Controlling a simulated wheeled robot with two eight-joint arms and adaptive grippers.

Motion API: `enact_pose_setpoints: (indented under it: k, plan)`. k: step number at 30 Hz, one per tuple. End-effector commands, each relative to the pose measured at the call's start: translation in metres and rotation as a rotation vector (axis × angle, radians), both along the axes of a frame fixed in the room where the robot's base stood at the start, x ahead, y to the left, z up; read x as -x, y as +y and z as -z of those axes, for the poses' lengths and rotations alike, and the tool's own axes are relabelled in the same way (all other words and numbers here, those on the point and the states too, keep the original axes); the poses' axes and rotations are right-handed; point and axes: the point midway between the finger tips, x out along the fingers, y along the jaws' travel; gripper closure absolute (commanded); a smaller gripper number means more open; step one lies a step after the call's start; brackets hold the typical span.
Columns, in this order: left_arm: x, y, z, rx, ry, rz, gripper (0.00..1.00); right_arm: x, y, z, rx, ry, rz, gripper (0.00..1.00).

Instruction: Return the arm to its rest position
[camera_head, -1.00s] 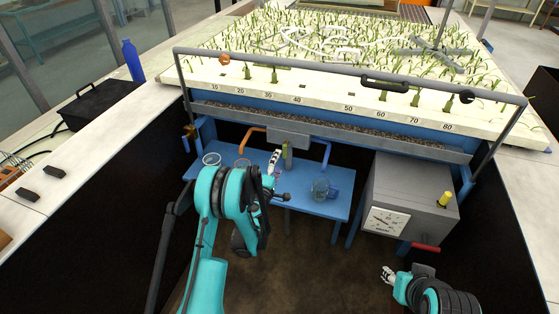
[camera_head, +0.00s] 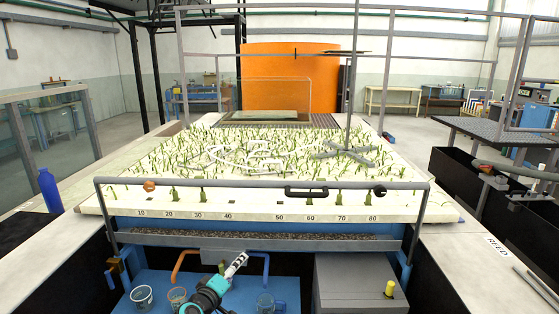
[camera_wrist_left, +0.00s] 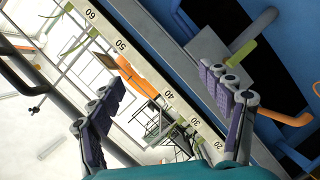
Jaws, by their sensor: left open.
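My left gripper (camera_head: 237,264) is at the bottom middle of the head view, with a teal and black wrist behind it. It is raised in front of the flume's near edge, over the blue table (camera_head: 180,288). In the left wrist view my left gripper (camera_wrist_left: 168,98) has its two purple-padded fingers wide apart, with nothing between them. My right gripper is out of view.
The flume bed (camera_head: 260,207) with green plants and a grey front rail (camera_head: 250,182) lies ahead. Glass vessels (camera_head: 142,297) stand on the blue table. A blue bottle (camera_head: 49,190) stands at left.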

Motion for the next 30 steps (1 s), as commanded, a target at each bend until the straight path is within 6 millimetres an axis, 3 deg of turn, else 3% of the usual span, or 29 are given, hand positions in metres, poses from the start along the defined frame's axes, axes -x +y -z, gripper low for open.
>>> enact_pose_setpoints:
  k: [3,9,14,21,25,30]
  plan:
    - [0.042,-0.014,-0.020,-0.142,0.054,0.071,0.22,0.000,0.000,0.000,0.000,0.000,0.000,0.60]
    - [0.123,-0.022,-0.029,-0.386,0.164,0.178,0.22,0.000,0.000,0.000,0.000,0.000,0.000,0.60]
    - [0.195,-0.015,-0.021,-0.578,0.265,0.246,0.22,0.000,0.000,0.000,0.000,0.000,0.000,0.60]
    - [0.294,0.014,0.005,-0.838,0.418,0.309,0.22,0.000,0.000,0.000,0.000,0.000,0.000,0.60]
    - [0.325,0.028,0.016,-0.923,0.474,0.323,0.22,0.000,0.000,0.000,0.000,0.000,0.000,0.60]
    - [0.340,0.036,0.021,-0.967,0.502,0.328,0.22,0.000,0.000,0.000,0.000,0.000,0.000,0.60]
